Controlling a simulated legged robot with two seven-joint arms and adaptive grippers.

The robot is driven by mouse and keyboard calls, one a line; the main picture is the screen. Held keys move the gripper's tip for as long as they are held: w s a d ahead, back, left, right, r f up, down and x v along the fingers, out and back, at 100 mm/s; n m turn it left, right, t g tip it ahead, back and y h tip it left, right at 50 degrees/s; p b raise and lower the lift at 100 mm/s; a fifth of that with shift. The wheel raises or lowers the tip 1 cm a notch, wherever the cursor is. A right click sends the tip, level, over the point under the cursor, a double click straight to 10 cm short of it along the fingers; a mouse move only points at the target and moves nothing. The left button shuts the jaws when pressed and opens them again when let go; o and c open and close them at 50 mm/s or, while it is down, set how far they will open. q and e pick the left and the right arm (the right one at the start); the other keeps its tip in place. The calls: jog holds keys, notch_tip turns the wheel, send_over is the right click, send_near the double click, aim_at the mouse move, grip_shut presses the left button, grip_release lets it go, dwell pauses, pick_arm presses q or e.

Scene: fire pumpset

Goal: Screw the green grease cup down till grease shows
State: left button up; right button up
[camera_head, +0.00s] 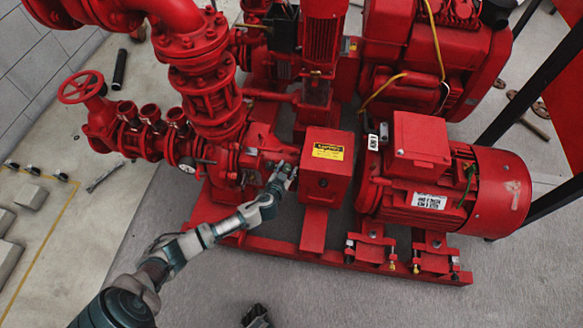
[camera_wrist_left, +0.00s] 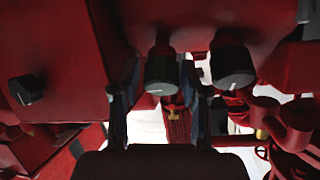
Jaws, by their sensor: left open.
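My left gripper (camera_head: 284,174) reaches in to the red pump body, beside the red box with the yellow label. In the left wrist view its two fingers (camera_wrist_left: 160,110) are apart and open. A dark cup with a grey-green end (camera_wrist_left: 162,76) shows between the fingers, under the red housing; I take it as the green grease cup. I cannot tell whether a finger touches it. No grease is visible on it. In the head view the arm and gripper hide the cup. A dark part at the bottom edge, seemingly my right gripper (camera_head: 257,317), shows only in part.
A second dark cup (camera_wrist_left: 233,68) sits close right of the fingers, and a black knob (camera_wrist_left: 27,90) is at the left. The red labelled box (camera_head: 327,170) stands right of the gripper, with the red motor (camera_head: 445,190) beyond. Grey floor in front is clear.

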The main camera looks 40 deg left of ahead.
pick_arm(q)
jog(key=shift+w+a+f, duration=0.1)
jog(key=shift+w+a, duration=0.05)
jog(key=shift+w, duration=0.05)
grip_shut()
